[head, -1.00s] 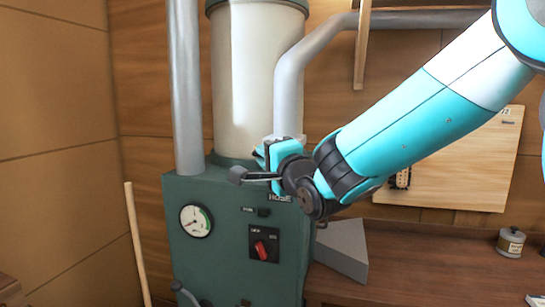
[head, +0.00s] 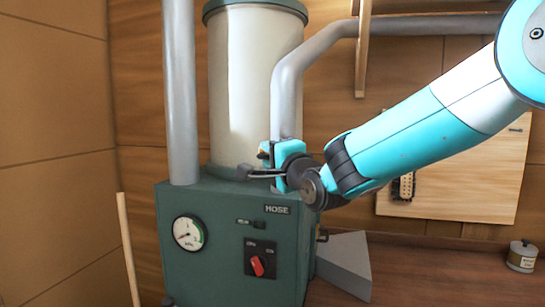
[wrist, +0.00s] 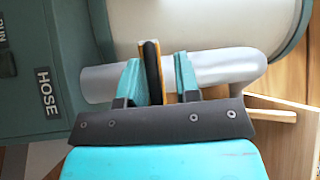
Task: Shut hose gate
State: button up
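The green machine's HOSE label (head: 277,210) shows at the base of a grey bent pipe (head: 287,85). My gripper (head: 268,155) is at that pipe's lower end, just above the machine's top. In the wrist view the two teal fingers of my gripper (wrist: 157,72) stand apart in front of the pipe (wrist: 225,76). A narrow black bar with orange edges (wrist: 152,62), perhaps the hose gate's slide, stands between the fingers. A gap shows on its right; contact on the left is unclear. The gate's body is largely hidden by my gripper.
The green cabinet (head: 225,265) carries a gauge (head: 188,233) and a red switch (head: 257,266). A straight grey pipe (head: 180,100) rises at left. A grey wedge (head: 345,262) and a can (head: 522,256) are at right. A wooden board (head: 465,180) hangs behind my arm.

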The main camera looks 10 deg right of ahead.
jog(key=shift+d+f, duration=0.1)
jog(key=shift+f, duration=0.25)
jog(key=shift+s+d+f+b, duration=0.1)
jog(key=shift+s+d+b, duration=0.05)
jog(key=shift+s+b, duration=0.15)
jog(key=b+v, duration=0.5)
jog(key=v, duration=1.1)
jog(key=shift+s+r, duration=0.3)
jog(key=shift+s, duration=0.05)
